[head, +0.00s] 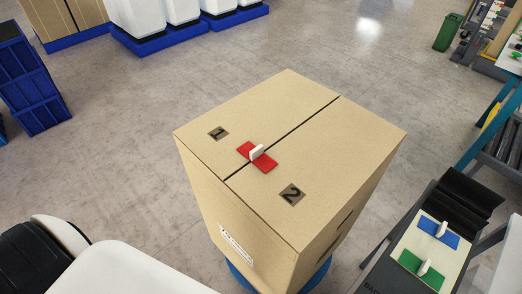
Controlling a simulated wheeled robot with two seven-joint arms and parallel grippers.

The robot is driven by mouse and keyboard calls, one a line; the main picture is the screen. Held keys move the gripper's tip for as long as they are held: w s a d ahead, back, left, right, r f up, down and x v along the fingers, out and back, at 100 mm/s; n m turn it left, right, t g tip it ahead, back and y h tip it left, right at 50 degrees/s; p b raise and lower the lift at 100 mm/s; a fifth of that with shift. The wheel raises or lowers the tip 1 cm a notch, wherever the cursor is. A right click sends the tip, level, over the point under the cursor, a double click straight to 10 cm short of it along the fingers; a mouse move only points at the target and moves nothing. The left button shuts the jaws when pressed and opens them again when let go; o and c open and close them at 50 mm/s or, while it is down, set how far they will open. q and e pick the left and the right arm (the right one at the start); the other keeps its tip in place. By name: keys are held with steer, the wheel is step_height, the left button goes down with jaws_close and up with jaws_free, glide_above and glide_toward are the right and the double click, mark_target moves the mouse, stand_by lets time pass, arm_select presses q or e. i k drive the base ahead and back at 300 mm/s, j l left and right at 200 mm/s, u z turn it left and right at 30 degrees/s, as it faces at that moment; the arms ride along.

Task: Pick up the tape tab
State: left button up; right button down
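A red tape piece (266,164) lies across the dark seam on top of a closed cardboard box (300,106). A small white tab (257,152) stands up from the middle of the red tape. On a pale board at the lower right lie a blue tape piece (450,239) and a green tape piece (411,260), each with its own upright white tab. Neither of my grippers shows in the head view, and nothing touches the red tape or its tab.
The pale board (428,248) sits on a dark bench beside black rollers (462,199). Blue crates (28,85) stand at the left. Grey floor (120,150) around the box is open.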

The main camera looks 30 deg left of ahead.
mark_target(422, 269)
steer(key=z, duration=0.95)
steer(key=k+u, duration=0.1)
steer(key=u, duration=0.35)
steer(key=k+u, duration=0.1)
steer(key=u, duration=0.3)
steer(key=k+u, duration=0.15)
steer(key=u, duration=0.3)
steer(key=z, duration=1.25)
